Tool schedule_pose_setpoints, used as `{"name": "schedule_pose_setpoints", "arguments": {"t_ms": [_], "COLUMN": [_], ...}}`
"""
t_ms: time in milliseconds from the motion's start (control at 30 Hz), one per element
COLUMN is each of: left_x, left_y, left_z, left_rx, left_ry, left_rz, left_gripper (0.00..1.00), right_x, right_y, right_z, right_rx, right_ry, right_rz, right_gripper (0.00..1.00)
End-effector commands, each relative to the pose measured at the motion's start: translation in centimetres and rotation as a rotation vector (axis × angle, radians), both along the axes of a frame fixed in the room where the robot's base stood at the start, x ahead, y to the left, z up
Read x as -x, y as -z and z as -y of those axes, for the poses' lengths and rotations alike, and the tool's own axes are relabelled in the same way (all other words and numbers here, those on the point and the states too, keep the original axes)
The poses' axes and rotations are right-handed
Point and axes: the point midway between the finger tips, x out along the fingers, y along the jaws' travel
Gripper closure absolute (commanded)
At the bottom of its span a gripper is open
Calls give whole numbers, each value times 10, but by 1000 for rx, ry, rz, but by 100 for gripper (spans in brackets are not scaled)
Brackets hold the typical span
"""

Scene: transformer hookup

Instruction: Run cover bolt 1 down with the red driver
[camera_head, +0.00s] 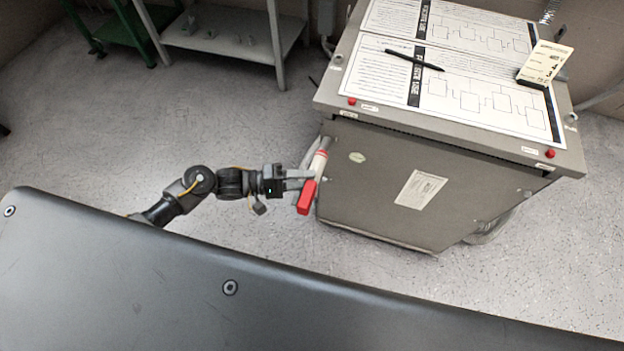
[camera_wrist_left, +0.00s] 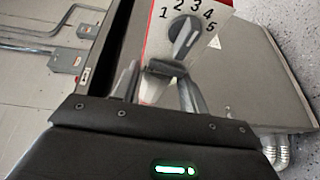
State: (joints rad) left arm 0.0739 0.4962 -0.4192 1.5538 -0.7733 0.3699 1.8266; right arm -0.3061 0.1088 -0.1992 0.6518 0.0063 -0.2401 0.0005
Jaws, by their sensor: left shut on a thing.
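The red driver (camera_head: 307,197) has a red body and a pale end with a red band, and it stands tilted beside the cabinet's left front corner. My left gripper (camera_head: 301,181) is shut on it. In the left wrist view, the driver (camera_wrist_left: 160,40) shows a white face numbered 1 to 5 with a grey knob, between the fingers (camera_wrist_left: 165,82). Two red bolt-like heads sit on the front edge of the cabinet top, one at left (camera_head: 351,101) and one at right (camera_head: 550,153). The driver is apart from both. I cannot read which is bolt 1. My right gripper is out of view.
The grey cabinet (camera_head: 362,190) has diagram sheets (camera_head: 385,72), a black pen (camera_head: 415,60) and an upright card (camera_head: 543,62) on top. A grey shelf table (camera_head: 235,45) and a green cart (camera_head: 130,30) stand at the back left. Floor around is open.

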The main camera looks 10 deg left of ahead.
Motion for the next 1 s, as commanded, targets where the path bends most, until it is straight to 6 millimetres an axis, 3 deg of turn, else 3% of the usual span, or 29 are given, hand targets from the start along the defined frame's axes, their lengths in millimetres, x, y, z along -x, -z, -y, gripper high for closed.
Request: {"name": "schedule_pose_setpoints", "arguments": {"t_ms": [1000], "left_x": [-4], "left_y": [-2], "left_z": [1], "left_rx": [3], "left_ry": [0], "left_rz": [3], "left_gripper": [94], "right_x": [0], "right_y": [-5], "right_z": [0], "right_rx": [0], "right_ry": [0], "right_rz": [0], "right_gripper": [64]}}
